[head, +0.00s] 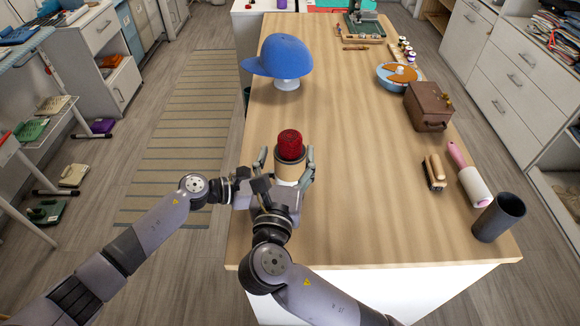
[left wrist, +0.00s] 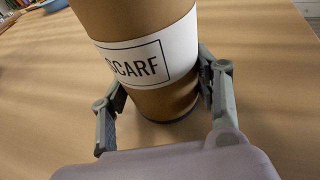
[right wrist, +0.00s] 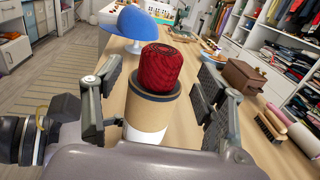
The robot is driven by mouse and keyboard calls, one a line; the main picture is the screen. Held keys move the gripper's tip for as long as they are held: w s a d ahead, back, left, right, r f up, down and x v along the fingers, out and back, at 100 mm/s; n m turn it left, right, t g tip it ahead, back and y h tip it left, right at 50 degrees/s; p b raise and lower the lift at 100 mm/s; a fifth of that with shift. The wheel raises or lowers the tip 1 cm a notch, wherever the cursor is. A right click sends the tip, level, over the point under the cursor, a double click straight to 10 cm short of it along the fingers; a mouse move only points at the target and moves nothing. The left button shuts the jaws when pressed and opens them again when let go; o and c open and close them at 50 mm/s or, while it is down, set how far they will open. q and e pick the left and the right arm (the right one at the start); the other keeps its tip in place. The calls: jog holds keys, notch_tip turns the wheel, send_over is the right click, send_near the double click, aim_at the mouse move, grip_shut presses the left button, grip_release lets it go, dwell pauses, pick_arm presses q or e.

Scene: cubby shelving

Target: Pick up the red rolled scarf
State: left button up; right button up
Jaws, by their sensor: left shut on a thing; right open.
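The red rolled scarf (head: 290,142) stands upright in the mouth of a brown cardboard canister, its top part above the rim. It also shows in the right wrist view (right wrist: 160,68). The canister (left wrist: 160,101) has a white label reading SCARF and stands on the table. My left gripper (left wrist: 162,82) is shut on the canister's lower part; in the head view it is mostly hidden by my right arm. My right gripper (head: 287,154) is open, one finger on each side of the scarf and canister top, with gaps visible in the right wrist view (right wrist: 158,73).
The wooden table (head: 345,205) is clear around the canister. A blue cap on a stand (head: 281,56) is behind it. To the right are a brown box (head: 428,105), a brush (head: 434,172), a lint roller (head: 472,184) and a dark cup (head: 498,218).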

aim_at(289, 149)
jog(key=shift+w+d+r, duration=0.1)
jog(key=shift+w+d, duration=0.15)
jog(key=shift+w, duration=1.15)
jog(key=shift+w+d, duration=0.2)
jog(key=shift+w, duration=1.15)
jog(key=shift+c, duration=0.2)
grip_shut()
